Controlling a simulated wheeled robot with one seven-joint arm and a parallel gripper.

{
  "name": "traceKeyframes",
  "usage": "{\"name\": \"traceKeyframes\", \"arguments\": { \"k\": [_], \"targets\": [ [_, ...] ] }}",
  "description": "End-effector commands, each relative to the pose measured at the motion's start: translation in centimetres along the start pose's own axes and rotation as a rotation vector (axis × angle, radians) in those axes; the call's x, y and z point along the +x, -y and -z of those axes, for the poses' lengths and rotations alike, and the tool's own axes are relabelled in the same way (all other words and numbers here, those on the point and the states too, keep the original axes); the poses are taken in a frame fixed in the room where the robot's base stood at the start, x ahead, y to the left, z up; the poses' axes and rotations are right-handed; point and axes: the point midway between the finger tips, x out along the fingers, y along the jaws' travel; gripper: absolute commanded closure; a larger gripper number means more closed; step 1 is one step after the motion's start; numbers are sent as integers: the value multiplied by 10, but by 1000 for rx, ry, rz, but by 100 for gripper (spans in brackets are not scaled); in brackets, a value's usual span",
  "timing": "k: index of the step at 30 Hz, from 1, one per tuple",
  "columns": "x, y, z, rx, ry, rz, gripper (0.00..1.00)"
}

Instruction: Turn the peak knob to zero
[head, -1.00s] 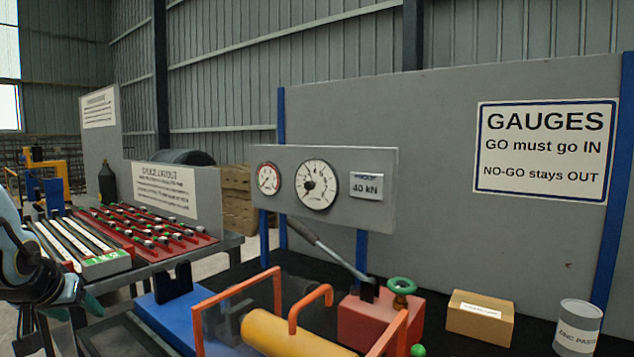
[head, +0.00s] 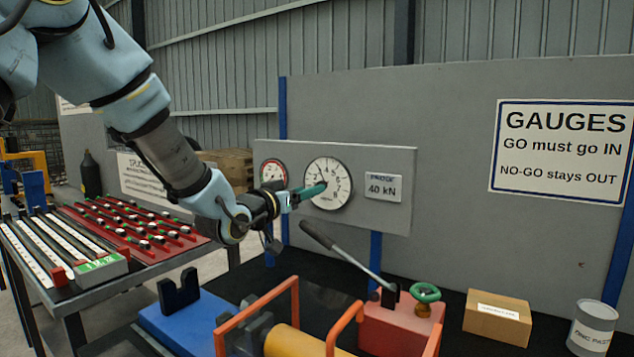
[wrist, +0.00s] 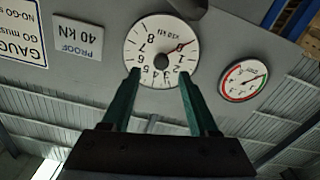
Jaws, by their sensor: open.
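The large white dial (head: 329,183) is on the grey gauge panel. It also shows upside down in the wrist view (wrist: 148,30). A dark round knob (wrist: 161,62) sits at its centre. A red pointer (wrist: 184,45) reaches to the upper right in the wrist view, by the low end of the numbers; its exact reading is too small to tell. My gripper (head: 315,189) is in front of the dial, with its green fingers over the face in the head view. In the wrist view my gripper (wrist: 161,73) is open, one finger either side below the knob. I cannot tell whether the fingers touch it.
A smaller red-and-green gauge (head: 273,171) is left of the dial, and a 40 kN plate (head: 383,187) right of it. Below are a pump lever (head: 345,252), a green handwheel (head: 426,292) and an orange frame (head: 258,304). A cardboard box (head: 497,318) stands at right.

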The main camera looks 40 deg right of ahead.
Motion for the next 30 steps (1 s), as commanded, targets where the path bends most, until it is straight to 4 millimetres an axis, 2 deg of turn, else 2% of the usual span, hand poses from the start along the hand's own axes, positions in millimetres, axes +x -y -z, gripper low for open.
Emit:
{"name": "traceKeyframes", "arguments": {
  "k": [3, 9, 20, 30],
  "targets": [
    [21, -1, 3, -1, 1, -1, 40],
    [43, 0, 2, 1, 0, 1, 40],
    [48, 1, 0, 1, 1, 2, 40],
    [48, 1, 0, 1, 1, 2, 76]
  ]
}}
